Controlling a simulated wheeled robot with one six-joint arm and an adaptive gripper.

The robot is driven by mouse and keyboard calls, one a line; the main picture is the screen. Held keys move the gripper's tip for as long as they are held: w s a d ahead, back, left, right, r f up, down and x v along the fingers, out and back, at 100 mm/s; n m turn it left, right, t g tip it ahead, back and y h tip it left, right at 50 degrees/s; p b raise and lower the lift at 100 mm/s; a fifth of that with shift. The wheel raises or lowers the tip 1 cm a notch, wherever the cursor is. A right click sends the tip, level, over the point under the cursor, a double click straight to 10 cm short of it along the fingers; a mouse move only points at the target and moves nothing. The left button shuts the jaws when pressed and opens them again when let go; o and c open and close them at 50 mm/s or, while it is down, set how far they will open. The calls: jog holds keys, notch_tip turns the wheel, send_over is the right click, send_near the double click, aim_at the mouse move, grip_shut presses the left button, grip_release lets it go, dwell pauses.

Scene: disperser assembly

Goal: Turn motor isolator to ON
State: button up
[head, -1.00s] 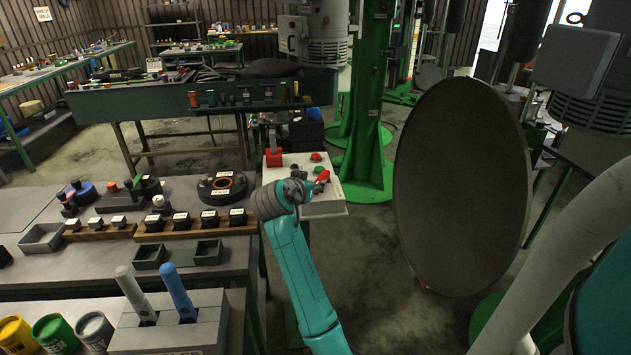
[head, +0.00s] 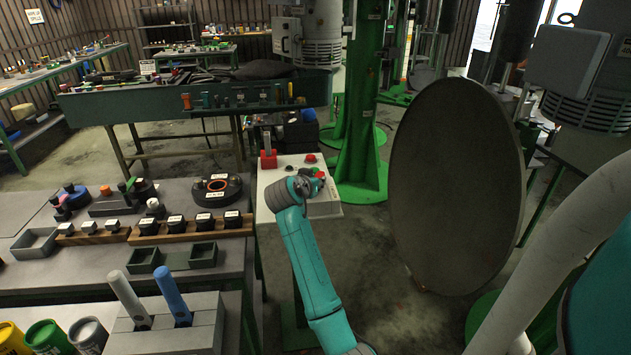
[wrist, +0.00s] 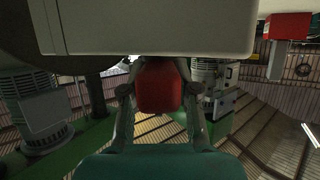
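The pale control panel (head: 270,205) stands at the right end of the near bench in the head view. It also fills the top of the wrist view (wrist: 150,28). A red handle on it, which looks like the motor isolator (wrist: 160,86), sits between the two fingers of my gripper (wrist: 160,92) in the wrist view. Its tip shows beside my gripper in the head view (head: 320,175). The fingers flank the red handle closely; whether they press on it cannot be told. Any ON or OFF marking is hidden.
A red block with an upright lever (head: 268,159) stands on the panel's far left corner. A red button (head: 310,158) is near its back edge. A large dark disc (head: 458,190) stands to the right. A green column (head: 357,130) rises behind.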

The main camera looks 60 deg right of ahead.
grip_shut()
jog(key=shift+m+g, duration=0.4)
jog(key=shift+g, duration=0.1)
jog(key=shift+w+m+g, duration=0.1)
jog(key=shift+m+g, duration=0.8)
jog(key=shift+g, duration=0.1)
jog(key=m+g, duration=0.3)
jog(key=g, duration=0.1)
jog(key=shift+m+y, duration=0.3)
jog(key=m+g+y, duration=0.2)
jog(key=m+g, duration=0.2)
jog(key=shift+g, duration=0.3)
jog(key=shift+m+g+y, duration=0.7)
jog(key=shift+m+y, duration=0.2)
jog(key=shift+m, duration=0.1)
